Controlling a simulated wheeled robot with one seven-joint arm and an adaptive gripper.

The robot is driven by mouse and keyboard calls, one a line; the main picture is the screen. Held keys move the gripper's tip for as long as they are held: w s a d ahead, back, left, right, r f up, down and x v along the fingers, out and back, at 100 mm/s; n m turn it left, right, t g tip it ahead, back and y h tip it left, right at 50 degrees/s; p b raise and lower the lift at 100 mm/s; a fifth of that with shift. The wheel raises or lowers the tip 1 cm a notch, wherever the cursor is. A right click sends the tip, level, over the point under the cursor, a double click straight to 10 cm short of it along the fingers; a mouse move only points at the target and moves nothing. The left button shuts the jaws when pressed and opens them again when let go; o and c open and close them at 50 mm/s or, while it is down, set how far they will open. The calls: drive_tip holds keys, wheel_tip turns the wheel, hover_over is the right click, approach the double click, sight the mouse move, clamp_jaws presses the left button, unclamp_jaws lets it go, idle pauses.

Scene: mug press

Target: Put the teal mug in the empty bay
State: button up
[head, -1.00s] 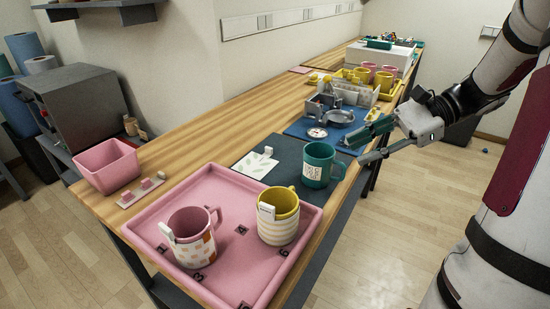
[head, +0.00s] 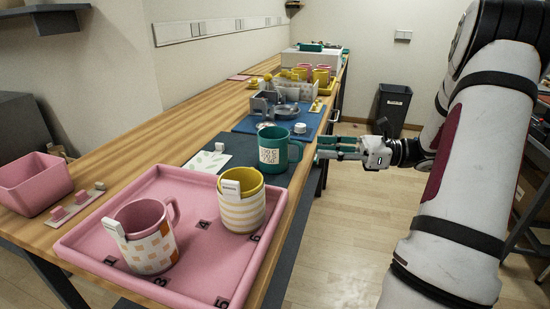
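The teal mug (head: 270,155) with a pale label stands upright on the dark mat (head: 240,138), behind the pink tray. Its handle points right, toward my gripper. My gripper (head: 318,147) is to the right of the mug, its teal fingers pointing left, spread and empty; whether a fingertip touches the handle cannot be told. The pink tray (head: 190,185) has numbered marks on its floor. A pink mug with orange checks (head: 150,238) stands at its left, and a yellow striped mug (head: 241,205) at its back right. Bare tray floor shows between and in front of them.
A patterned card (head: 207,162) lies left of the teal mug. A blue mat (head: 250,124) with metal items is behind it. Open floor lies right of the table.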

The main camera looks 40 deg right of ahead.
sight(301, 146)
drive_tip(key=shift+b+x, duration=1.25)
drive_tip(key=shift+x, duration=2)
drive_tip(key=shift+s+a, duration=0.1)
clamp_jaws()
